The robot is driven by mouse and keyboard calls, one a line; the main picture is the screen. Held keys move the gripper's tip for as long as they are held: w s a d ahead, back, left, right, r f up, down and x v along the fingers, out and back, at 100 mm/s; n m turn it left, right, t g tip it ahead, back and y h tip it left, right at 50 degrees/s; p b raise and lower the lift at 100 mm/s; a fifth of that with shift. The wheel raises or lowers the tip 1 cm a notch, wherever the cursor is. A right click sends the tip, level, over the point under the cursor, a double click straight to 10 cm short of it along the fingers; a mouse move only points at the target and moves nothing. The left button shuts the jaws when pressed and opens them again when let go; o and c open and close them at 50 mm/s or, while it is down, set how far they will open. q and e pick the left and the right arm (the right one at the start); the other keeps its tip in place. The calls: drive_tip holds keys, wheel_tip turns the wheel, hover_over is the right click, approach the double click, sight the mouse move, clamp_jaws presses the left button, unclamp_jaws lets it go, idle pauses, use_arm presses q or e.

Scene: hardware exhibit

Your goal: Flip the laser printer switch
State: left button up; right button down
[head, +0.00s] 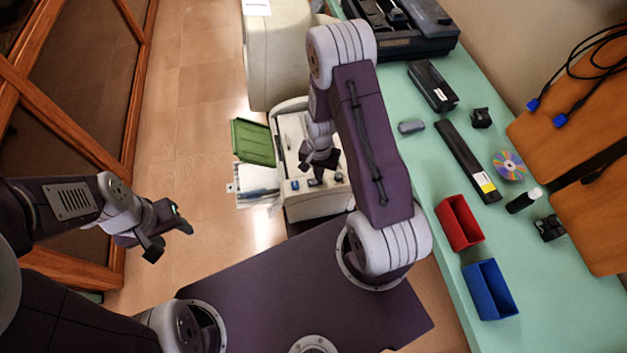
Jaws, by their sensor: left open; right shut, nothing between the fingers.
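A beige machine that looks like the laser printer (318,207) stands on the floor left of the green table, with paper and a green flap (253,142) at its left side. Small blue and dark parts (295,185) show on its top; I cannot tell which of them is the switch. My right gripper (319,170) is shut and empty, over the printer's top. Whether it touches the printer is unclear, and my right arm hides part of the machine. My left gripper (171,236) is open and empty over the floor, left of the printer and apart from it.
The green table (417,153) holds a red bin (459,223), a blue bin (490,290), a disc (509,165), a long black bar (467,161) and black devices. Another beige machine (277,60) stands behind the printer. Wood-framed panels (60,110) line the left; the floor between is clear.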

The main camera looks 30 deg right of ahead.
drive_tip(key=shift+f+b, duration=0.65)
drive_tip(key=shift+f, duration=0.2)
idle(0.3)
wheel_tip(320, 180, up, 7)
drive_tip(key=p, duration=0.6)
drive_tip(key=shift+r, duration=0.1)
idle(0.3)
